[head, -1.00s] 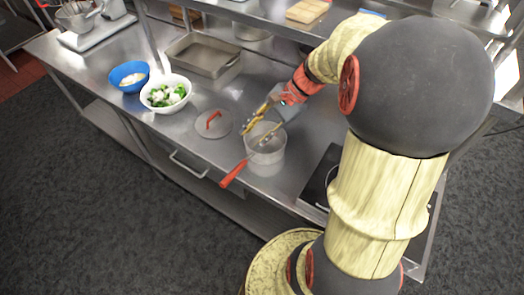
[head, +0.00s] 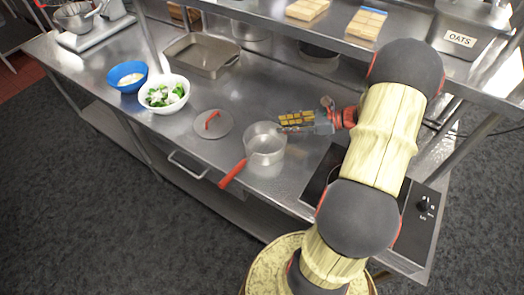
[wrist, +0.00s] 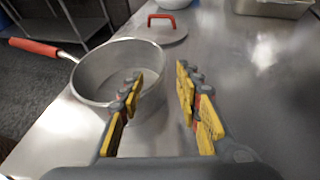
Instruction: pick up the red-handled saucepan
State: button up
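The red-handled saucepan (head: 265,146) stands upright on the steel counter, its red handle pointing to the front left over the counter edge. In the wrist view the saucepan (wrist: 95,78) is at the left, with its handle running to the far left. My gripper (head: 284,124) is at the back right of the saucepan in the head view, near its rim. In the wrist view my gripper (wrist: 155,95) has its two fingers apart, with nothing between them. The left finger overlaps the saucepan's near right wall in the picture; I cannot tell whether it touches.
A lid with a red handle (head: 213,124) lies left of the saucepan. A white bowl of greens (head: 165,103), a blue bowl (head: 128,90) and a metal baking tray (head: 202,55) stand further left. A black cooktop (head: 318,183) is at the right. A shelf (head: 270,27) runs above the counter's back.

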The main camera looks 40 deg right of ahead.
aim_at(262, 127)
jog(key=b+x, duration=0.1)
jog(key=x, duration=0.6)
jog(key=shift+w+a, duration=0.15)
grip_shut()
dwell(0.4)
dwell(0.4)
